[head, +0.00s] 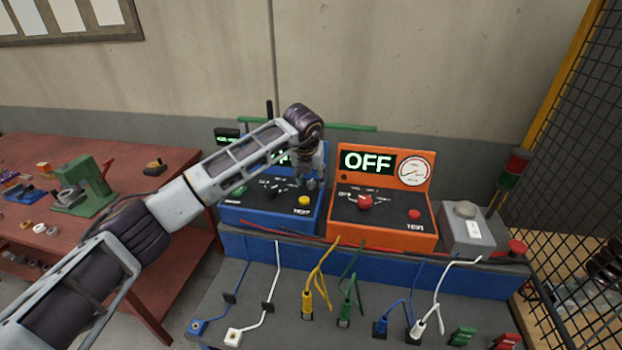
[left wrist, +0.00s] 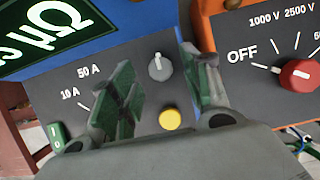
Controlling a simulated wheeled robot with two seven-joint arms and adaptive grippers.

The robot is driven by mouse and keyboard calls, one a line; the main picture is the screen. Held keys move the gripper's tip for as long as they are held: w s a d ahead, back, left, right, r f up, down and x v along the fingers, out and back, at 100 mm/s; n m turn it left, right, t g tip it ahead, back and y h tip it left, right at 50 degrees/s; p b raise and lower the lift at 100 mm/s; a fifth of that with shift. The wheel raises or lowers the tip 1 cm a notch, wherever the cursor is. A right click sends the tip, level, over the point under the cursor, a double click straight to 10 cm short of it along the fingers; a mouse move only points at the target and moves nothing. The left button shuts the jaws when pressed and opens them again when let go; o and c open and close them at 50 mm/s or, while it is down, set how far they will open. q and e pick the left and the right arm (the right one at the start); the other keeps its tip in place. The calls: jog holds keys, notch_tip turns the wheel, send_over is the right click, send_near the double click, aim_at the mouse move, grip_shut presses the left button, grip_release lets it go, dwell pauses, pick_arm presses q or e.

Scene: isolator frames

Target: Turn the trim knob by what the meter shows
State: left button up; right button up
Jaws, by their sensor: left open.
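A grey knob (left wrist: 160,66) with a white pointer line stands on the sloped panel of the blue tester (head: 262,214). My left gripper (head: 309,182) is open over that panel. In the left wrist view its green-padded fingers (left wrist: 160,80) stand on either side of the knob, with gaps; I cannot tell whether they reach down around it. The blue tester's lit green display (left wrist: 50,25) is cut off in the wrist view and partly hidden by my arm in the head view; its reading is unclear, but an ohm sign shows. My right gripper is not in view.
An orange tester (head: 382,222) with an OFF display, round dial (head: 415,171) and red knob (head: 365,202) stands close to the right. A yellow button (left wrist: 171,119) sits below the grey knob. Leads and clips lie in front. A grey box (head: 467,230) stands farther right.

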pick_arm(q)
jog(key=shift+x, duration=0.75)
jog(key=shift+w+f, duration=0.15)
jog(key=shift+f, duration=0.15)
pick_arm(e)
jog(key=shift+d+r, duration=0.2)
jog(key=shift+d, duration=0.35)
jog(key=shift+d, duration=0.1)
pick_arm(q)
jog(key=c, duration=1)
jog(key=shift+c, duration=0.2)
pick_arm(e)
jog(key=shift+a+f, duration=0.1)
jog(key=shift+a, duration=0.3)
